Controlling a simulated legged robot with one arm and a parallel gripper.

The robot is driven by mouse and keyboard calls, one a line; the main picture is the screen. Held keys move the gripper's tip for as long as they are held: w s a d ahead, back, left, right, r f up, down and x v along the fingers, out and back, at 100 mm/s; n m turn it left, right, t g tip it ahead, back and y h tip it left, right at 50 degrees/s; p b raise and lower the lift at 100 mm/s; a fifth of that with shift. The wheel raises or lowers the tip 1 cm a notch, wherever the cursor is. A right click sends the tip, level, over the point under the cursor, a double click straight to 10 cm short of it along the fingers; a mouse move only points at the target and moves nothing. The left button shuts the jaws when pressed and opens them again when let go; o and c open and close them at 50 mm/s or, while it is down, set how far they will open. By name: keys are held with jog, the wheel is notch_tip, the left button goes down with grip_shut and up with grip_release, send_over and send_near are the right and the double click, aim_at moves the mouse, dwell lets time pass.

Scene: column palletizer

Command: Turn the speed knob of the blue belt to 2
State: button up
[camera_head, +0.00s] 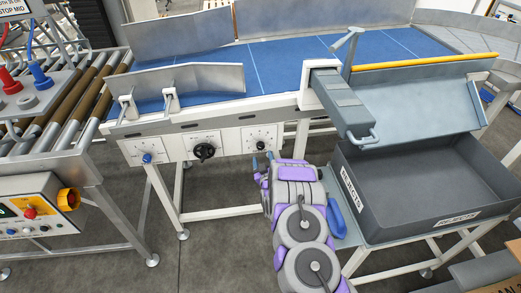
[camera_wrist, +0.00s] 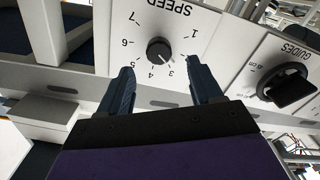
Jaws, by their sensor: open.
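The blue belt (camera_head: 285,62) runs across the upper middle of the head view. Its speed knob (camera_head: 262,144) is a small dark dial on a white panel under the belt. In the wrist view the black speed knob (camera_wrist: 159,50) sits on the SPEED panel (camera_wrist: 205,18), which appears upside down, with numbers around the dial. I cannot clearly tell which number the knob points to. My gripper (camera_wrist: 164,84) is open and empty, its two dark fingers below and to either side of the knob, apart from it. In the head view my gripper (camera_head: 262,161) is just below the speed panel.
A GUIDES knob (camera_wrist: 289,88) lies right of the speed panel in the wrist view. In the head view it is the black knob (camera_head: 204,151), with a blue knob (camera_head: 147,158) further left. A grey rejects bin (camera_head: 400,222) stands at right, near my arm.

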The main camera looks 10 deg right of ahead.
aim_at(260, 148)
jog(key=shift+w+b, duration=0.8)
jog(key=shift+w, duration=2.8)
jog(key=shift+c, duration=0.2)
jog(key=c, duration=1)
jog(key=n+p, duration=0.1)
jog(key=p, duration=0.2)
jog(key=shift+r, duration=0.35)
jog(key=n+p, duration=0.2)
jog(key=p, duration=0.1)
jog(key=shift+a+f+n+p, duration=0.1)
jog(key=shift+f+n+p, duration=0.25)
jog(key=shift+n+p, duration=0.55)
